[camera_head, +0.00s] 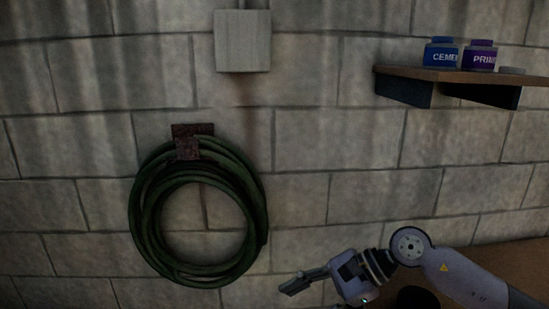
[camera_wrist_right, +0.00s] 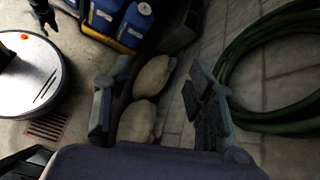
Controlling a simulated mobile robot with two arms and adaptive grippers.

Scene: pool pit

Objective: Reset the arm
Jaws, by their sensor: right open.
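My right gripper (camera_head: 303,281) shows at the lower right of the head view, its arm coming in from the right corner. Its fingers point left and slightly down, in front of the block wall and right of the coiled green hose (camera_head: 259,215). In the right wrist view the right gripper (camera_wrist_right: 155,110) has its two fingers wide apart with nothing between them. The hose also shows at the right edge of that view (camera_wrist_right: 238,62), apart from the fingers.
A shelf (camera_head: 455,75) on the wall holds a blue cement can (camera_head: 441,54) and a purple primer can (camera_head: 481,57). A grey box (camera_head: 242,41) is above the hose. Below are pale sacks (camera_wrist_right: 137,122), blue jugs (camera_wrist_right: 134,25) and a floor drain (camera_wrist_right: 47,126).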

